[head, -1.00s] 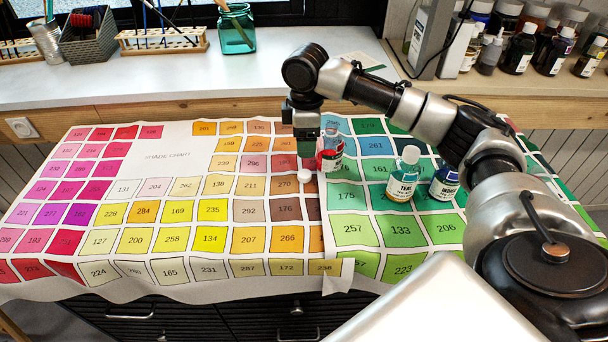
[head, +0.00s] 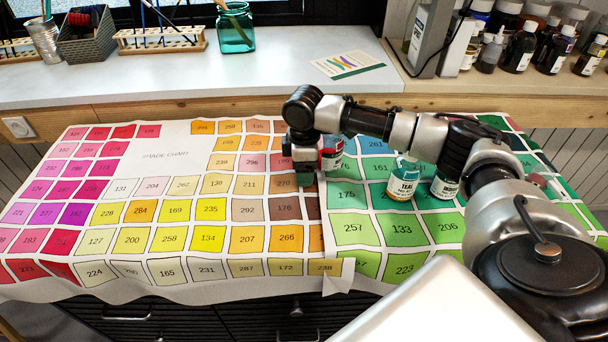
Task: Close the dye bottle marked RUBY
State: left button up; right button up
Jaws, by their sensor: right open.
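The small bottle with red contents (head: 331,155) stands upright on the shade chart cloth, partly hidden behind my right arm. Its label is too small to read, and its mouth is hidden by the arm. My right gripper (head: 304,180) points down just left of this bottle, low over the cloth, with its jaws open. The white cap that lay at this spot is hidden by the gripper now, so I cannot tell whether it is between the fingers. My left gripper is out of view.
A bottle marked TEAL (head: 402,186) and a dark blue-labelled bottle (head: 443,187) stand to the right, under my forearm. The chart cloth (head: 170,157) is clear at left and front. A card (head: 347,64) lies on the back counter.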

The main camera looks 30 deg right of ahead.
jog(key=shift+f, duration=0.5)
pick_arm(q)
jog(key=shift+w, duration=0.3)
pick_arm(e)
jog(key=c, duration=1)
jog(key=shift+r, duration=0.1)
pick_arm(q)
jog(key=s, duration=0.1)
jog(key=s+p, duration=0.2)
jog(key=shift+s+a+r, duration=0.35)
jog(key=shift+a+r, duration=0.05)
pick_arm(e)
notch_tip(320, 180, up, 18)
